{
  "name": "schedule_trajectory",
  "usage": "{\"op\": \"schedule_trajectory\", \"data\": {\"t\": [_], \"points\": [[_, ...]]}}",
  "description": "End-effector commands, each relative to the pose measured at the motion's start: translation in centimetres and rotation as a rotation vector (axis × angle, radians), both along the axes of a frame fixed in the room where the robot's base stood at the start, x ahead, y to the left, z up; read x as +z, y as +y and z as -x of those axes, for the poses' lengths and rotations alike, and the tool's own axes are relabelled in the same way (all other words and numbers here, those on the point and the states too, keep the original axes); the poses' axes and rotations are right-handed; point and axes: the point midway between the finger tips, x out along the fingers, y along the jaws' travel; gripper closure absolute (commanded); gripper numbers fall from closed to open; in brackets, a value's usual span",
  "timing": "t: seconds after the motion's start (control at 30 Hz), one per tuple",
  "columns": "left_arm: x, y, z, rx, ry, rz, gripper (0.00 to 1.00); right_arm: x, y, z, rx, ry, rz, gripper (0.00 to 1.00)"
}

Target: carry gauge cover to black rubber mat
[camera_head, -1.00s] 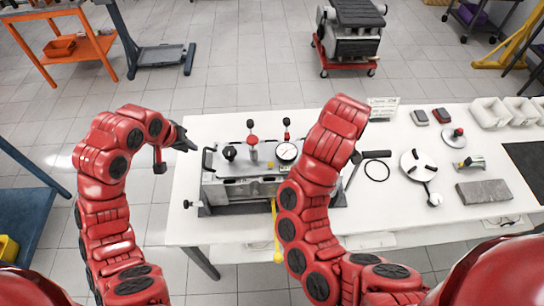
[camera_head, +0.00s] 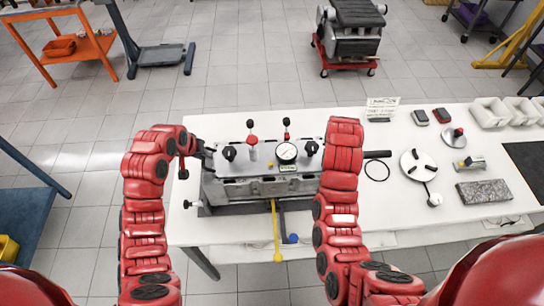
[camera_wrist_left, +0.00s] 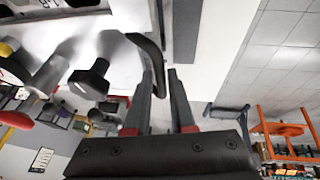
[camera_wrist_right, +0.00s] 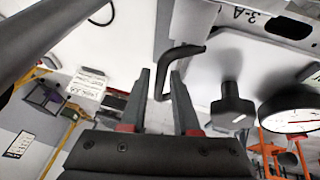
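The gauge cover (camera_head: 262,187) is a grey metal block on the white table, with black knobs, red-topped parts and a round dial on top. My left gripper (camera_head: 207,155) is at its left end. In the left wrist view my left gripper (camera_wrist_left: 162,90) is open, with a black bent handle (camera_wrist_left: 148,48) at the gap between its fingers. In the right wrist view my right gripper (camera_wrist_right: 160,90) is open, with the other black handle (camera_wrist_right: 182,52) at its gap. My right forearm hides that gripper in the head view. The black rubber mat (camera_head: 528,162) shows partly at the right edge.
Between the cover and the mat lie a black ring (camera_head: 377,171), a round white plate (camera_head: 418,165), a grey block (camera_head: 484,191) and a small clamp-like part (camera_head: 470,163). White bins (camera_head: 490,112) stand at the back right. A yellow strip (camera_head: 276,235) hangs at the front edge.

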Motion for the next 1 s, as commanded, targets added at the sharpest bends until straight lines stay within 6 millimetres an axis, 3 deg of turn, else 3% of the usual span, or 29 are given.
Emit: {"op": "schedule_trajectory", "data": {"t": [0.4, 0.53, 0.6, 1.0], "points": [[-0.68, -0.05, -0.28, 0.002, -0.001, -0.001, 0.78, -0.67, -0.06, -0.28, 0.000, 0.000, -0.001, 0.70], [-0.68, -0.04, -0.27, 0.002, 0.000, -0.001, 0.99, -0.66, -0.06, -0.27, 0.000, 0.000, -0.001, 0.92], [-0.68, -0.04, -0.27, 0.002, 0.000, -0.001, 1.00, -0.65, -0.06, -0.28, 0.001, -0.001, -0.001, 1.00], [-0.66, -0.03, -0.27, 0.002, -0.001, -0.001, 1.00, -0.64, -0.06, -0.28, 0.001, -0.001, -0.001, 1.00]]}}
